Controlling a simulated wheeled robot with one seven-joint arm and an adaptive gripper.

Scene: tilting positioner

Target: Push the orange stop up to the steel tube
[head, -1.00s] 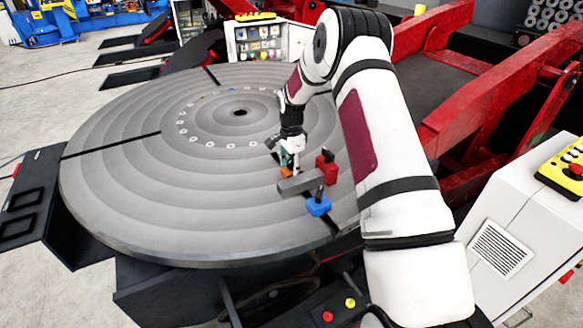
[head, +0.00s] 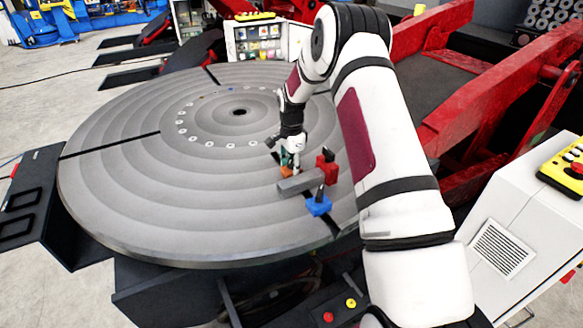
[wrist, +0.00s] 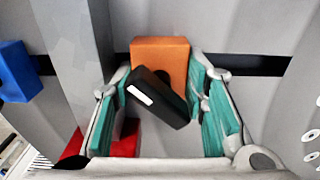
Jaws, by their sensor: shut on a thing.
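The orange stop (head: 286,171) sits on the round grey table, with a black handle (wrist: 157,97) lying across it in the wrist view. My gripper (head: 288,160) is shut on the orange stop; in the wrist view its green-padded fingers (wrist: 165,92) stand on either side of it. The steel tube (head: 301,183) is a grey square bar just beside the stop; in the wrist view it runs down the left (wrist: 82,60). A narrow gap seems to show between stop and tube, partly hidden by the left finger. I cannot tell whether that finger touches the tube.
A blue stop (head: 318,206) and a red stop (head: 326,168) stand close to the tube. A dark slot (wrist: 265,66) crosses the table under the orange stop. The round table (head: 110,190) is clear to the left. A white cabinet (head: 505,240) stands at the right.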

